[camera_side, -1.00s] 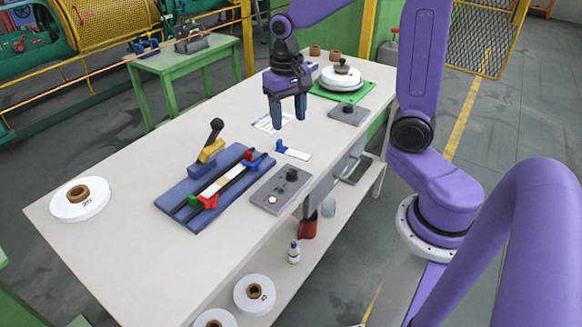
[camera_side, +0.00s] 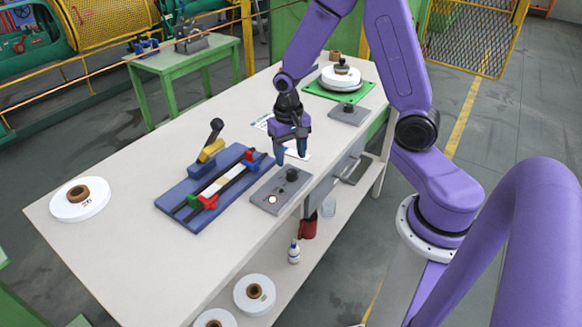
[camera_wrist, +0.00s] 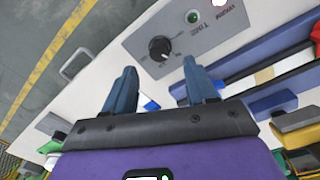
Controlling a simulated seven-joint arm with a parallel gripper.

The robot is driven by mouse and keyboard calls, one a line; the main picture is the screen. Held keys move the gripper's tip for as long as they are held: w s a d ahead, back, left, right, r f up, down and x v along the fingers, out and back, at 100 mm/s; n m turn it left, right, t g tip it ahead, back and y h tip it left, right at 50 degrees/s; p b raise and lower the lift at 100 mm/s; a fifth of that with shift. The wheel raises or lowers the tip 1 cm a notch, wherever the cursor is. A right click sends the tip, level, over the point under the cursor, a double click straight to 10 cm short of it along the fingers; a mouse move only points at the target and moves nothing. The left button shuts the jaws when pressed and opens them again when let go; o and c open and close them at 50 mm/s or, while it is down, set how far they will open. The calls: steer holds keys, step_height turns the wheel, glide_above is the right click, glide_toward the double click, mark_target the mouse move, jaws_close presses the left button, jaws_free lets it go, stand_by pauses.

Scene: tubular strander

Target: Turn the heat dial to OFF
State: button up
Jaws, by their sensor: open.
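A grey control box (camera_side: 268,192) lies on the bench near its front edge, with a black dial (camera_side: 292,174) on top. In the wrist view the black dial (camera_wrist: 161,48) has a pale pointer mark and sits on the grey panel (camera_wrist: 218,40); the printed labels are too small to read surely. My gripper (camera_side: 290,158) is open and empty, pointing down just behind and above this dial. In the wrist view its two blue fingers (camera_wrist: 160,78) are apart, with the dial beyond their tips and not between them. A second grey box (camera_side: 356,118) with a black knob lies farther back.
A blue fixture (camera_side: 178,222) with a lever and coloured clamps lies left of the box. A white spool (camera_side: 92,208) sits at the far left. A green plate (camera_side: 318,91) bearing a white round stack stands at the back. Bare bench lies in front of the spool.

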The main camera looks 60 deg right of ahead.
mark_target(291, 171)
steer(key=shift+d+f, duration=0.1)
steer(key=shift+f, duration=2.5)
steer(key=shift+c, duration=0.3)
jaws_close()
